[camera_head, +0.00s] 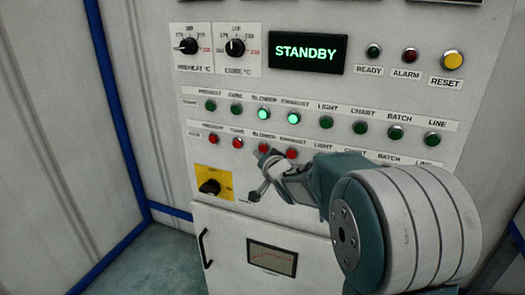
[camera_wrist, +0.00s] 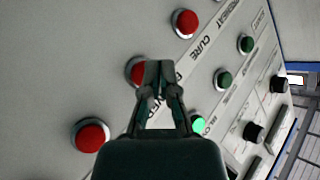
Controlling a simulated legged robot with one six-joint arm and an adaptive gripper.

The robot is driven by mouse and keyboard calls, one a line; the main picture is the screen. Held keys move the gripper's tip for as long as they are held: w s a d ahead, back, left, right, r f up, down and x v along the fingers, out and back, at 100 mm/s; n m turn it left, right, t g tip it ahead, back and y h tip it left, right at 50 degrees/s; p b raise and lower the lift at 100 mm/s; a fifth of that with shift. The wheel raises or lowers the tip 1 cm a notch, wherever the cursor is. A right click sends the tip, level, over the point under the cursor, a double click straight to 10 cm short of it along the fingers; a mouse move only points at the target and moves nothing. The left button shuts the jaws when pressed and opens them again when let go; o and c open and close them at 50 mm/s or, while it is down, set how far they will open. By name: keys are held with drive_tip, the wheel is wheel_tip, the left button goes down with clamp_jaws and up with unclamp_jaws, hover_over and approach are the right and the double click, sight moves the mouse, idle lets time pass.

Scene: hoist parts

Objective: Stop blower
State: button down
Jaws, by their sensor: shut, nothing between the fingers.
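The red stop button in the BLOWER column (camera_head: 263,147) is on the lower button row of the white panel, partly hidden by my gripper (camera_head: 264,158). In the wrist view that red button (camera_wrist: 136,71) is partly covered by the shut fingertips of my gripper (camera_wrist: 158,68). The fingers hold nothing. Whether they touch the button I cannot tell. The green BLOWER button (camera_head: 264,115) above is lit; it also glows in the wrist view (camera_wrist: 197,123). The display (camera_head: 307,53) reads STANDBY.
The red CURE button (camera_head: 238,142) and red EXHAUST button (camera_head: 292,154) sit close on either side. The green EXHAUST button (camera_head: 292,117) is also lit. A black knob on a yellow plate (camera_head: 210,187) is below left. My arm hides the lower right of the panel.

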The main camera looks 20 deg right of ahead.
drive_tip(key=shift+w+d+r, duration=0.1)
drive_tip(key=shift+w+d, duration=0.15)
idle(0.3)
drive_tip(key=shift+w+d, duration=0.25)
drive_tip(key=shift+w, duration=0.15)
idle(0.8)
drive_tip(key=shift+s+a, duration=0.5)
drive_tip(key=shift+s, duration=0.25)
drive_tip(key=s+a, duration=0.1)
drive_tip(key=s, duration=0.1)
drive_tip(key=s+a, duration=0.2)
idle(0.6)
idle(0.3)
